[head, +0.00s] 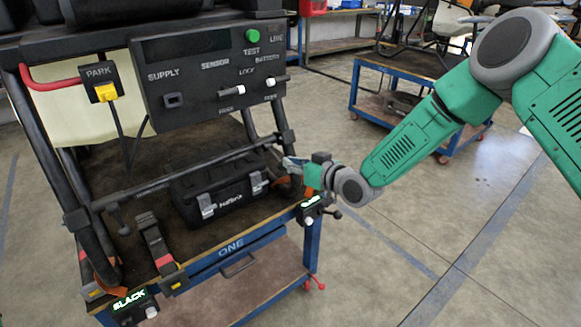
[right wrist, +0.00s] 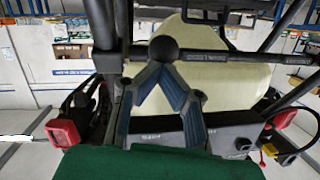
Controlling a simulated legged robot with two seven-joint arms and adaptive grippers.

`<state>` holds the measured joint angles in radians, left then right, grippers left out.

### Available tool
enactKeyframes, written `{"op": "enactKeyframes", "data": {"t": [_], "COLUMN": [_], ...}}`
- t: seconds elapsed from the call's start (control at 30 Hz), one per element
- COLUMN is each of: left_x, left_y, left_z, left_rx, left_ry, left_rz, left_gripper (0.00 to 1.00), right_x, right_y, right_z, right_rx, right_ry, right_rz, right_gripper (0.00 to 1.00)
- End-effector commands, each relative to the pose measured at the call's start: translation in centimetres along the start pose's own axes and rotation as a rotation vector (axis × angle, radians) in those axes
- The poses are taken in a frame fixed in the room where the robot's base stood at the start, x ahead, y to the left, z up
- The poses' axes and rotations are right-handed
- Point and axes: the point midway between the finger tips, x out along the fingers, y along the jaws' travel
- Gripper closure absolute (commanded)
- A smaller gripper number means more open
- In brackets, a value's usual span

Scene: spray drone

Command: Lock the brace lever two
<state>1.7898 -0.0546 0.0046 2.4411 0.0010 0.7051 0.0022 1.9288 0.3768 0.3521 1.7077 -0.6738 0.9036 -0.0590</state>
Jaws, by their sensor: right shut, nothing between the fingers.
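The drone frame stands on a blue-edged cart (head: 232,249) marked ONE. At its left front foot a black lever with a red band (head: 152,240) stands tilted, beside a small box with a lit SLACK display (head: 130,302). At the right front foot there is a second small box with a lit display (head: 311,203), its word too small to read. My right gripper (head: 288,164) is shut and empty just above that box, beside the frame's right leg, and hides part of that corner. In the right wrist view its fingers (right wrist: 155,72) meet near a dark bar. My left gripper is not in view.
A black toolbox (head: 220,195) lies on the cart under the frame's crossbar (head: 180,172). A control panel (head: 212,75) with switches and a green button hangs above. Another blue cart (head: 400,95) stands behind. The floor at right is clear.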

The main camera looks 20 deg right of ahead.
Motion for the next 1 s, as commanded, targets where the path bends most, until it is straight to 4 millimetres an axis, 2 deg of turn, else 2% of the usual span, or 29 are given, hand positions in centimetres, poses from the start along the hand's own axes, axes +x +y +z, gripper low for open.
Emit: {"op": "enactKeyframes", "data": {"t": [0.03, 0.5, 0.63, 0.7, 1.0], "left_x": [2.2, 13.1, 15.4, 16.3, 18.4], "left_y": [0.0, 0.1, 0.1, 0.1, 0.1], "left_z": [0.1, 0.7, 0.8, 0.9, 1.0], "left_rx": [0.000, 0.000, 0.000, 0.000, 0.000], "left_ry": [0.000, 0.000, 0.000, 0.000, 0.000], "left_rz": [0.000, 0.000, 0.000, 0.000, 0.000], "left_gripper": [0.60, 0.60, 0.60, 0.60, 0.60], "right_x": [0.3, 2.3, 3.1, 3.5, 5.5], "right_y": [0.3, 0.9, 1.2, 1.2, 1.6], "right_z": [1.6, 5.3, 6.0, 6.0, 7.0], "right_rx": [-0.004, -0.065, -0.081, -0.083, -0.082], "right_ry": [0.037, 0.456, 0.576, 0.581, 0.575], "right_rz": [-0.005, -0.065, -0.081, -0.082, -0.081], "right_gripper": [1.00, 1.00, 1.00, 1.00, 1.00]}}
